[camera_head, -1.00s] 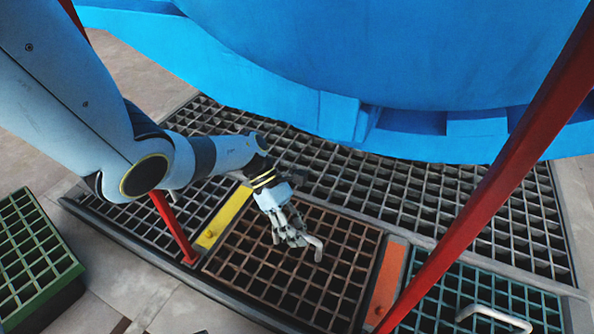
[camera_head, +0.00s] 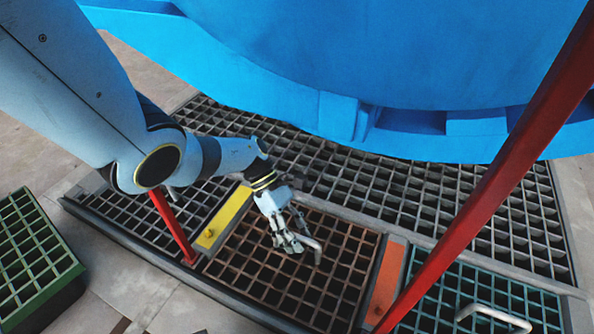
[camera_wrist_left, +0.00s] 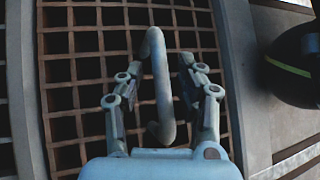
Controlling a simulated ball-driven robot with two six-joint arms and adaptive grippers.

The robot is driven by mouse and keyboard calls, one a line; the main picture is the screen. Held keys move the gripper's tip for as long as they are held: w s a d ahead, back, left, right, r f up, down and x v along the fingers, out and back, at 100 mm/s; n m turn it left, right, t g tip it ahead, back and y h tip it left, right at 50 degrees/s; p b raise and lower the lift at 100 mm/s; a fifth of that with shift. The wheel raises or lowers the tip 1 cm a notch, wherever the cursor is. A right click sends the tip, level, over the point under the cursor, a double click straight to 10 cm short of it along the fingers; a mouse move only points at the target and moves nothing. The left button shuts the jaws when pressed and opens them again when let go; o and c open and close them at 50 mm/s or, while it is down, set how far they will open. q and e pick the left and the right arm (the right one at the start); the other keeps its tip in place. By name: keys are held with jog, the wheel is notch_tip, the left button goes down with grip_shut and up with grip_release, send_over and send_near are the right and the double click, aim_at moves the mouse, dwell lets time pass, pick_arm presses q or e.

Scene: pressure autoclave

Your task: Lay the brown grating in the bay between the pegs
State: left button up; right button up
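The brown grating (camera_head: 325,290) lies between a yellow strip (camera_head: 222,217) and an orange strip (camera_head: 385,284). It looks flat and about level with the floor gratings around it. Its grey bar handle (camera_head: 314,248) stands up from it. My left gripper (camera_head: 288,246) is at the handle. In the left wrist view my left gripper (camera_wrist_left: 162,68) is open, with a finger on each side of the handle (camera_wrist_left: 161,85) and gaps visible between. The brown grating (camera_wrist_left: 87,69) shows below. I cannot make out the pegs clearly. My right gripper is not in view.
A teal grating (camera_head: 440,300) with its own handle (camera_head: 494,316) lies at the right. Red posts rise at left (camera_head: 172,225) and right (camera_head: 480,210). A green grating block (camera_head: 62,268) stands at far left. The blue vessel (camera_head: 330,60) fills the back.

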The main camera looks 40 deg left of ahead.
pick_arm(q)
notch_tip(320, 180, up, 10)
dwell(0.7)
dwell(0.4)
